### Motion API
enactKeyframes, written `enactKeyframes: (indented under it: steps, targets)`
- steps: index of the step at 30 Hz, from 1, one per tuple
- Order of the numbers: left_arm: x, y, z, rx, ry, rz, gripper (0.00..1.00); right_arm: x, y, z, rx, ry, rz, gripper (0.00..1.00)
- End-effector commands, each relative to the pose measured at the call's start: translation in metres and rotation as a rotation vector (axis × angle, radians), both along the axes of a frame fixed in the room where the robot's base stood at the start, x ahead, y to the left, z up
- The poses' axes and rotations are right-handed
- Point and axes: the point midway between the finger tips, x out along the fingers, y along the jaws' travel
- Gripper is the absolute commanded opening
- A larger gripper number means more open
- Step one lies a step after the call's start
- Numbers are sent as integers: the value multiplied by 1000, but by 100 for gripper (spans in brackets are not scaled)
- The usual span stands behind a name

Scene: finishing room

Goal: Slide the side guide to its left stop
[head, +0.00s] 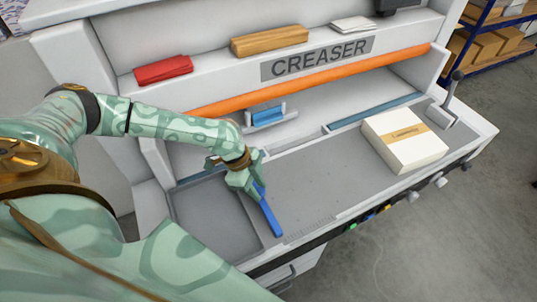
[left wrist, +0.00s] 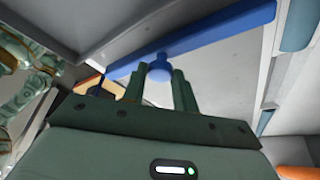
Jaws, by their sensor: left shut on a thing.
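The blue side guide (head: 270,217) is a long, narrow bar lying across the grey bed (head: 320,180) of the creaser, at the right edge of a recessed area on the left. My left gripper (head: 257,184) is over the guide's far part and hides some of it. In the left wrist view the guide (left wrist: 215,37) crosses the top, and its round blue knob (left wrist: 159,68) sits between the two green fingers of my left gripper (left wrist: 159,76), which are shut on it. I cannot make out the left stop. My right gripper is not in view.
A white carton (head: 405,138) with a tan band stands on the bed's right side, near a lever (head: 452,90). An orange bar (head: 310,78) spans the machine behind the bed. The recessed tray (head: 208,218) left of the guide looks empty.

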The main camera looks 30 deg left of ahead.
Motion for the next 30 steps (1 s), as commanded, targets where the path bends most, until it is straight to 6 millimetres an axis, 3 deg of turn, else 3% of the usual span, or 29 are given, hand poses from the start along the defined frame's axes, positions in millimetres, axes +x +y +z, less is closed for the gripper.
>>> enactKeyframes:
  steps: [7,8,10,22,26,30]
  targets:
    - [-3,2,-3,6,7,-1,0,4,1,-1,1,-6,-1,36]
    - [-3,2,-3,6,7,-1,31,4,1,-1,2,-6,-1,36]
    - [-3,2,-3,6,7,-1,50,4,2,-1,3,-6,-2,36]
    - [-2,5,7,4,1,1,50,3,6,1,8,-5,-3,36]
    - [-4,15,31,4,0,3,50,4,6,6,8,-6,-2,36]
    - [-8,30,67,5,-1,3,50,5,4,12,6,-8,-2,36]
